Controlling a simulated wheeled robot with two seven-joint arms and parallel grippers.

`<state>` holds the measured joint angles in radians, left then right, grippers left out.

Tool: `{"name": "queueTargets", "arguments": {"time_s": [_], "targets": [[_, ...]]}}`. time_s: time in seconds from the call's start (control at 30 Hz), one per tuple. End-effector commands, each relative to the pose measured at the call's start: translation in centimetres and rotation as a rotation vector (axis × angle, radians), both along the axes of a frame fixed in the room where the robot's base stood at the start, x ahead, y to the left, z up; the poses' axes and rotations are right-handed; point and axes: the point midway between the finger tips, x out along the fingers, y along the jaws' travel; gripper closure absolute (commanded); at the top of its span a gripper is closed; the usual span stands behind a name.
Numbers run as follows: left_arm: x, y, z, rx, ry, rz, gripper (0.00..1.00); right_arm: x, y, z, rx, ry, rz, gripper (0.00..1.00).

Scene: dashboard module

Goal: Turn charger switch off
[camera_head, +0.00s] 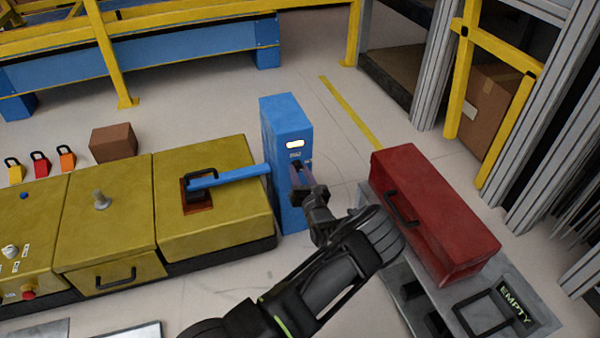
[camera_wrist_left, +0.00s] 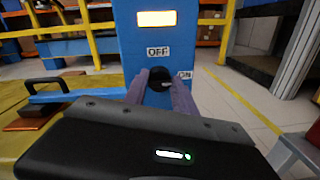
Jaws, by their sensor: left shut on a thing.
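The blue charger (camera_head: 275,125) stands upright on the floor, with a lit panel (camera_head: 295,143) near the top of its front. In the left wrist view the charger (camera_wrist_left: 205,40) fills the upper middle. An OFF label (camera_wrist_left: 158,51) sits above its dark round switch (camera_wrist_left: 160,76), and an ON label (camera_wrist_left: 185,74) sits to the switch's right. My left gripper (camera_head: 301,172) reaches the charger's front, and its fingers (camera_wrist_left: 160,88) are shut on the switch from both sides. The fingers hide much of the switch, so its exact angle is unclear. My right gripper is not in view.
A blue lever (camera_head: 230,176) on the yellow module (camera_head: 235,225) ends close to the charger's left side. A red toolbox (camera_head: 425,210) stands on a grey stand to the right. Open floor lies behind the charger.

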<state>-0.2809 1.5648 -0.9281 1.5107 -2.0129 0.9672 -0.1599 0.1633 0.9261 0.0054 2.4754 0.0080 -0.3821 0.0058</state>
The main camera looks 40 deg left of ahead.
Motion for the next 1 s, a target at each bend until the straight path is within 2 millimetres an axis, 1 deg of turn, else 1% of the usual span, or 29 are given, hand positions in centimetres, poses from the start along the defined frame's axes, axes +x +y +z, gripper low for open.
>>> {"name": "queueTargets", "arguments": {"time_s": [0.27, 0.47, 0.67, 1.0], "targets": [[0.0, 0.0, 0.0, -0.018, -0.024, 0.000, 1.00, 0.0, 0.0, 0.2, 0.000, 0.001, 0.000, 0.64], [-0.1, 0.0, 0.0, -0.065, -0.091, 0.000, 1.00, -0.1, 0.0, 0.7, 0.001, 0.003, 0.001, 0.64], [-0.1, 0.1, 0.0, -0.144, -0.205, 0.001, 1.00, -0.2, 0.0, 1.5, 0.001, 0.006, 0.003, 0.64], [-0.2, 0.1, -0.1, -0.323, -0.462, -0.001, 1.00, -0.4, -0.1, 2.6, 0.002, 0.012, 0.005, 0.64]]}}
